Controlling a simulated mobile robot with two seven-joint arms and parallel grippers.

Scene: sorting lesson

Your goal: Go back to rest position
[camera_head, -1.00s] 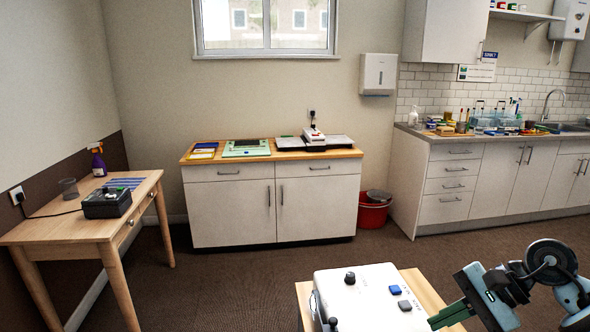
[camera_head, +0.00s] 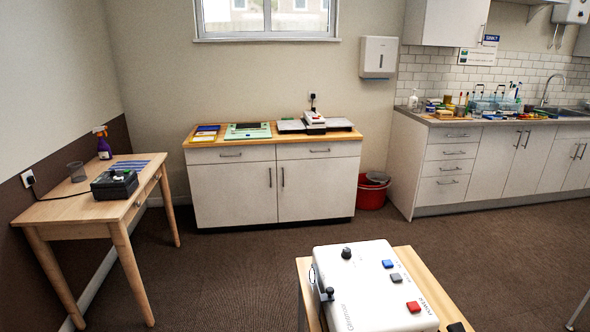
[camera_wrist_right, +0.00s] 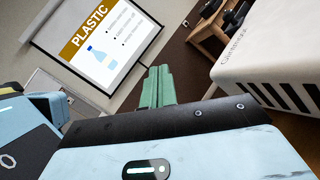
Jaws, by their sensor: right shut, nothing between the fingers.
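My right gripper (camera_wrist_right: 158,86) shows in the right wrist view as two green fingers pressed together, with nothing between them. It is in the air, with the white machine to its right in the picture. The right gripper and its arm are out of the head view. My left gripper is in neither current view.
A white machine (camera_head: 365,290) with blue, grey and red buttons stands on a wooden-topped table at the front. A wooden desk (camera_head: 75,208) stands left, a low cabinet (camera_head: 236,192) behind, and a sink counter (camera_head: 436,118) back right.

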